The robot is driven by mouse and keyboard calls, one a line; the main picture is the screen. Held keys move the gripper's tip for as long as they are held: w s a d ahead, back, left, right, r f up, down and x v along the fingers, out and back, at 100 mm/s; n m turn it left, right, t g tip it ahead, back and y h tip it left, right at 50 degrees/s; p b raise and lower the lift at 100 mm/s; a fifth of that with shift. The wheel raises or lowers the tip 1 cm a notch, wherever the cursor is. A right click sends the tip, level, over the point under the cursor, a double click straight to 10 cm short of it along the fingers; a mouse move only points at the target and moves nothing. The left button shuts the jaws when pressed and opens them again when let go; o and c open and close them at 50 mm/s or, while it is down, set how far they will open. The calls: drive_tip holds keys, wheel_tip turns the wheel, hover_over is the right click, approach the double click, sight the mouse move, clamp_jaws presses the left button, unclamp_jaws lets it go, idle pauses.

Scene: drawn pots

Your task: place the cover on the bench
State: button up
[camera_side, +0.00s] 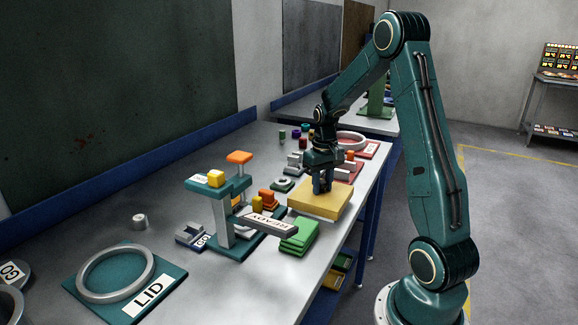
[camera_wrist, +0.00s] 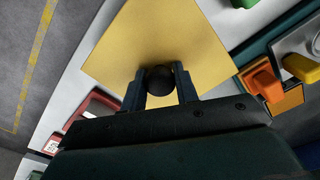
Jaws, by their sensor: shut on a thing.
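The cover is a flat, square yellow plate (camera_side: 320,203) at the right part of the grey bench (camera_side: 225,285). In the wrist view the cover (camera_wrist: 160,35) fills the upper middle, with a round black knob (camera_wrist: 158,80) at its centre. My gripper (camera_side: 322,187) points down over the cover. In the wrist view the two fingers of my gripper (camera_wrist: 159,84) are shut on the knob, one on each side. What lies under the cover is hidden, and I cannot tell whether it rests on something or hangs just above it.
A teal mat marked LID (camera_side: 149,296) bears a grey ring (camera_side: 117,273) at the front left.

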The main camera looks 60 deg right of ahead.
drive_tip(key=shift+f, duration=0.15)
drive_tip(key=o, duration=1.1)
drive_tip(key=shift+o, duration=0.2)
wheel_tip(320, 180, up, 14)
